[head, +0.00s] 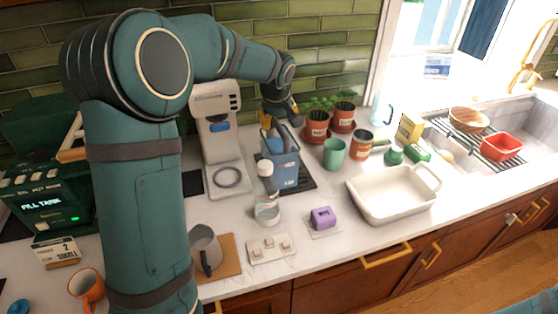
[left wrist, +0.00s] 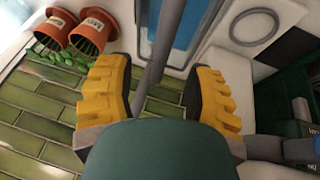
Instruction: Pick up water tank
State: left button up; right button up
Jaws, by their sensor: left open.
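The water tank (head: 284,173) is a blue, see-through box with a grey handle, upright on a dark mat beside the coffee machine. My left gripper (head: 280,117) is just above the tank, fingers pointing down. In the left wrist view its two yellow-padded fingers (left wrist: 155,85) are apart. The grey handle bar (left wrist: 163,45) runs between them with a gap on each side; the blue tank wall (left wrist: 188,28) lies beyond. The handle's lower part is hidden by the gripper body there. My right gripper is not in view.
The coffee machine (head: 219,130) stands left of the tank. Potted herbs (head: 317,127) and a green cup (head: 334,153) are close on its right, and a clear white-capped bottle (head: 267,205) is in front. A white baking dish (head: 390,194) lies farther right.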

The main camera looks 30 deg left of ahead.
aim_at(279, 126)
pick_arm(q)
jog(key=x, duration=0.5)
jog(key=shift+s, duration=0.1)
grip_shut()
jog(key=shift+r, duration=0.15)
